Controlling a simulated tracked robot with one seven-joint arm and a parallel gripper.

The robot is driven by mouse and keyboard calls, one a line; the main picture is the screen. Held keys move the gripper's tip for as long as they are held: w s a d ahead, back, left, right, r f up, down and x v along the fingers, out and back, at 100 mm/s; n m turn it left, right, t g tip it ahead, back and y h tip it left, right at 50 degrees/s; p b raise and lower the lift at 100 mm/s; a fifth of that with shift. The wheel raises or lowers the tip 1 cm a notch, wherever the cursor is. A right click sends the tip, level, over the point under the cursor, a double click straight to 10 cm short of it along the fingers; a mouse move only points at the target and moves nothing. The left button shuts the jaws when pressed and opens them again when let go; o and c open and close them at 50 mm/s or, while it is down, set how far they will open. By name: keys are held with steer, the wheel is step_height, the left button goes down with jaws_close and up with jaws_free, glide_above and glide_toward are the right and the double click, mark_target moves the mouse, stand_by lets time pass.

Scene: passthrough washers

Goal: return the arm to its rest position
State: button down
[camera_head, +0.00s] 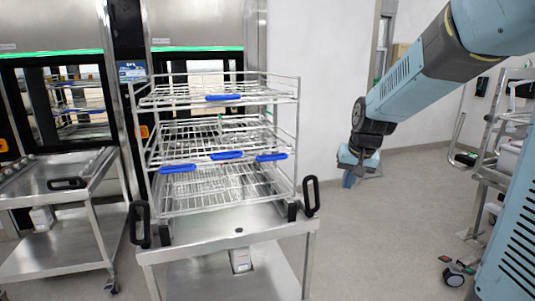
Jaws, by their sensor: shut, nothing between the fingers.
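My arm reaches in from the upper right of the head view in light blue and dark grey. My gripper (360,177) hangs at its lower end, pointing down over bare floor, to the right of the wire rack. It is shut and holds nothing. It is small in the picture, and the fingertips are hard to make out. It is apart from the rack and the cart.
A three-tier wire rack (222,130) with blue handles stands on a steel cart (235,232) with black handles. Two washers (50,28) stand behind. Another steel cart (50,190) is at left. A wheeled trolley (490,180) is at right. Grey floor (390,240) lies clear between.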

steer(key=s+r+n, duration=0.1)
steer(key=s+r, duration=0.2)
steer(key=s, duration=0.9)
steer(key=s+d+r+t, duration=0.1)
steer(key=s+r, duration=0.2)
steer(key=s, duration=0.8)
steer(key=shift+s+d+r+n+h, duration=0.2)
steer(key=shift+s+r+n+h, duration=0.1)
steer(key=shift+s+n+h, duration=0.1)
